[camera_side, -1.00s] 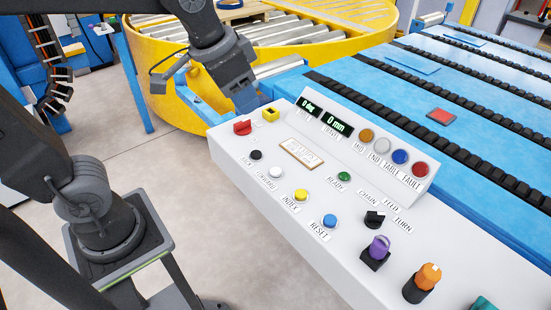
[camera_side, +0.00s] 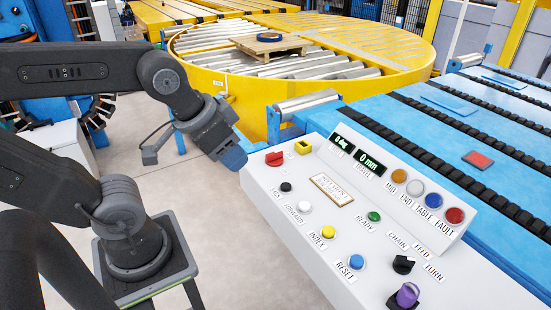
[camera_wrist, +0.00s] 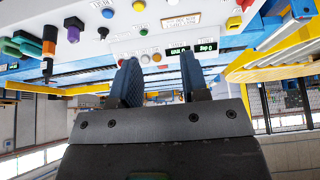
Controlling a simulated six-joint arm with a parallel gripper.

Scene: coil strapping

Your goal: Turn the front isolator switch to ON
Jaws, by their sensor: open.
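A red rotary switch (camera_side: 274,158) sits at the near left corner of the white control panel (camera_side: 262,190), beside a yellow square-framed part (camera_side: 303,147). No readable label names the isolator, and I cannot read the red switch's ON or OFF position. My gripper (camera_side: 233,160) hangs just left of the red switch in the side view, tilted down, apparently not touching it. In the wrist view, my gripper (camera_wrist: 160,78) has its two blue fingers apart with nothing between them. A red part (camera_wrist: 247,4), probably the same switch, is cut off at the top edge there.
Black (camera_side: 286,187), white (camera_side: 304,207), yellow (camera_side: 328,232) and blue (camera_side: 356,262) buttons line the panel. A black selector (camera_side: 403,264) and purple knob (camera_side: 407,295) are farther right. The raised display box (camera_side: 440,235) stands behind. A yellow turntable (camera_side: 235,85) and blue conveyor (camera_side: 440,140) lie beyond.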

